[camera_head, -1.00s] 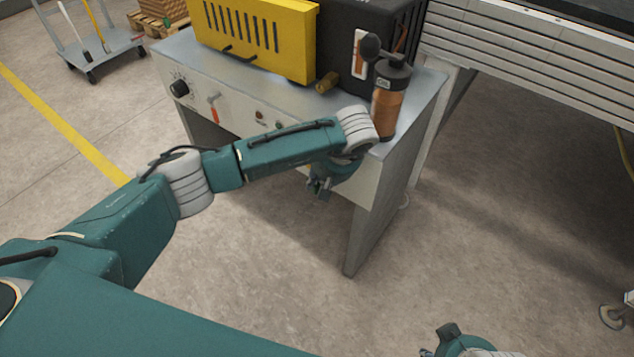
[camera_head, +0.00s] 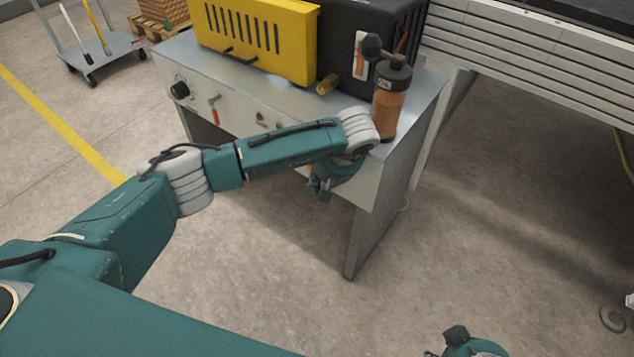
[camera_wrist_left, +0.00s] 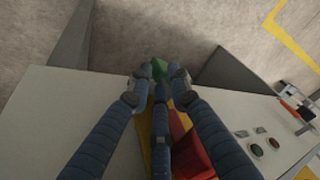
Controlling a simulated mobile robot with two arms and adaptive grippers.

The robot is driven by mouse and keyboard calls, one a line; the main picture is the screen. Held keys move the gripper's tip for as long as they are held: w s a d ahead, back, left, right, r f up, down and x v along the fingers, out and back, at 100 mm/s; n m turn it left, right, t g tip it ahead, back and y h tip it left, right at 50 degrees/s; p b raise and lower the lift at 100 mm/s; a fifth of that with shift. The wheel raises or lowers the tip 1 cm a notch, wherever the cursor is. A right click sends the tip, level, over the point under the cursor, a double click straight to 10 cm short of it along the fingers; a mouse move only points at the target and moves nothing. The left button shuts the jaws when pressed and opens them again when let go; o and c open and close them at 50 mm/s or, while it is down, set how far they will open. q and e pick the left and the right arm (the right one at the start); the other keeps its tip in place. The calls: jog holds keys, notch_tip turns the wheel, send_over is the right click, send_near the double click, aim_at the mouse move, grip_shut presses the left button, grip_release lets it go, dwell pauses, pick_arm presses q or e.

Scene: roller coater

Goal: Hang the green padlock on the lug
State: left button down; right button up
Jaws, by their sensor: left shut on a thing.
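The green padlock (camera_wrist_left: 160,70) shows as a small green piece between the fingertips of my left gripper (camera_wrist_left: 158,82) in the left wrist view. Those fingers are shut on it, and they hide most of it. In the head view my left gripper (camera_head: 319,188) is at the front panel of the grey cabinet, below my wrist. A red part (camera_wrist_left: 193,152) and a yellow part (camera_wrist_left: 146,128) lie behind the fingers, at the panel. I cannot make out the lug. My right gripper (camera_head: 455,337) is only partly in view at the bottom edge.
The cabinet's front panel (camera_head: 235,115) carries a black knob (camera_head: 179,90), a red handle (camera_head: 215,108) and small buttons. A torch with an orange canister (camera_head: 387,112) stands on the cabinet corner, close behind my left wrist. The floor in front is clear.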

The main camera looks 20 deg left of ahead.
pick_arm(q)
jog(key=shift+w+d+f, duration=0.1)
jog(key=shift+w, duration=0.25)
pick_arm(e)
jog(key=shift+f, duration=0.1)
pick_arm(q)
jog(key=c, duration=1.6)
grip_release()
jog(key=shift+o, duration=0.4)
jog(key=v, duration=0.8)
jog(key=shift+s, duration=0.2)
pick_arm(e)
jog(key=shift+w+d+f, duration=0.15)
jog(key=shift+w+f, duration=0.05)
jog(key=shift+w, duration=0.25)
pick_arm(q)
jog(key=shift+s+d, duration=0.1)
